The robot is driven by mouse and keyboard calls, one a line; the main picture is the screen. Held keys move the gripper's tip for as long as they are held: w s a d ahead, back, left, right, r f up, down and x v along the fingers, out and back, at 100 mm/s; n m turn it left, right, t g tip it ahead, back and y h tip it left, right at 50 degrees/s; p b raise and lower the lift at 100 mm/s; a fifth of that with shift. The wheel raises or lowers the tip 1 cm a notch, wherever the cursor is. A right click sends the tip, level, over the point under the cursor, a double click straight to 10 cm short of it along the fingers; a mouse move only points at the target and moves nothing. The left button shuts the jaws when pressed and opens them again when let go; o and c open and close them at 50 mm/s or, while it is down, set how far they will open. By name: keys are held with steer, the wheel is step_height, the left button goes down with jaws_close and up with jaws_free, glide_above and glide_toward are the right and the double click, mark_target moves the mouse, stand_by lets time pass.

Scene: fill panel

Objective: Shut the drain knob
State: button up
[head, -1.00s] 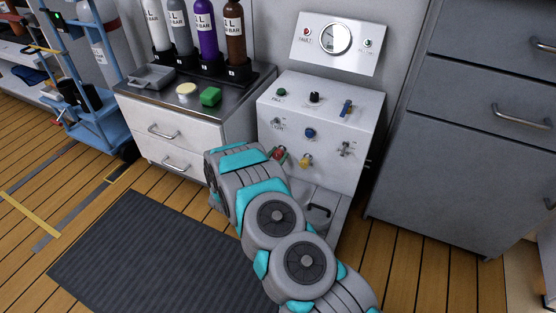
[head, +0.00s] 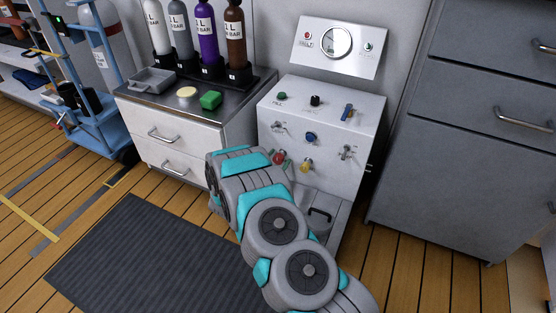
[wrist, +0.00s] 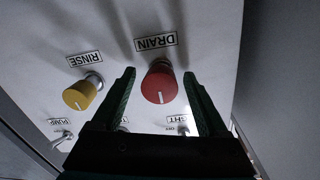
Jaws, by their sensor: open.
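The drain knob (wrist: 159,84) is a red knob with a white pointer line, under a DRAIN label in the wrist view. In the head view the red knob (head: 279,157) shows low on the front of the white panel (head: 330,180), just past my arm. My gripper (wrist: 157,84) is open, with one dark green finger on each side of the red knob. Gaps show between the fingers and the knob, and I cannot tell whether either touches it. My gripper is hidden behind my arm in the head view.
The yellow RINSE knob (wrist: 82,92) sits beside the left finger in the wrist view. A blue knob (head: 310,138) and several toggle switches are on the same panel. A counter with drawers (head: 165,140) stands to the left, grey cabinets (head: 450,160) to the right.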

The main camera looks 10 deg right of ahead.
steer(key=v, duration=0.7)
steer(key=shift+s+a, duration=0.25)
steer(key=shift+s, duration=0.1)
